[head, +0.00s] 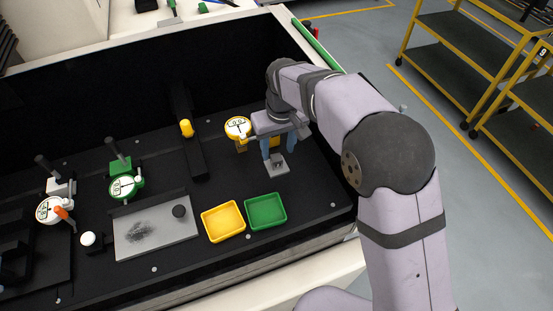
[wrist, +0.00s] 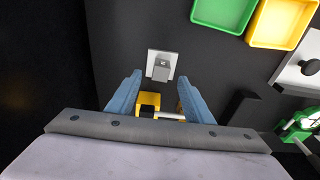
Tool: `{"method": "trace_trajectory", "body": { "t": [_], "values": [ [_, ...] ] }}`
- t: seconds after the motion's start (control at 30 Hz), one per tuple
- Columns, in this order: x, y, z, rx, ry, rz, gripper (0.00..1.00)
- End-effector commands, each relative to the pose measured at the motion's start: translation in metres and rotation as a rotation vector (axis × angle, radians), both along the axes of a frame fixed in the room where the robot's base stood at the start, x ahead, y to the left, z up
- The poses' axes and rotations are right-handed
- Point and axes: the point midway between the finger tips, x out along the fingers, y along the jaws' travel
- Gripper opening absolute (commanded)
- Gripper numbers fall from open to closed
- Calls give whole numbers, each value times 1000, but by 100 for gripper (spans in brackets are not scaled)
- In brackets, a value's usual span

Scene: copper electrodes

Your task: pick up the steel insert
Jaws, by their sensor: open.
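The steel insert (head: 280,161) is a small grey metal block standing on a pale square plate (head: 277,170) on the black work surface. In the wrist view the insert (wrist: 162,64) is near the upper middle, beyond the fingertips. My gripper (head: 278,151) is open, its two blue fingers pointing down close to the insert. In the wrist view my gripper (wrist: 159,78) shows a clear gap between the fingertips, with nothing held. I cannot tell from the head view how high the fingertips are above the plate.
A yellow dial gauge (head: 238,128) stands just left of my gripper; a yellow bracket (wrist: 148,101) shows between the fingers. A green tray (head: 265,211) and a yellow tray (head: 223,221) lie in front. A grey plate (head: 155,228) and green gauge (head: 125,187) are further left.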

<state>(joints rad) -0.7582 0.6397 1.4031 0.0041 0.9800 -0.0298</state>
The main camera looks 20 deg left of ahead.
Motion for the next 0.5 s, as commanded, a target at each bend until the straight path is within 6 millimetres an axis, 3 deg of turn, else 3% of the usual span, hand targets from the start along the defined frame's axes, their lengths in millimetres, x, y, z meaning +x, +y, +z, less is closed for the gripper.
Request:
{"method": "trace_trajectory", "body": {
  "t": [0.27,0.5],
  "values": [
    [0,1,-9,-1,1,-1,47],
    [2,4,-39,-1,1,-1,47]
  ]
}}
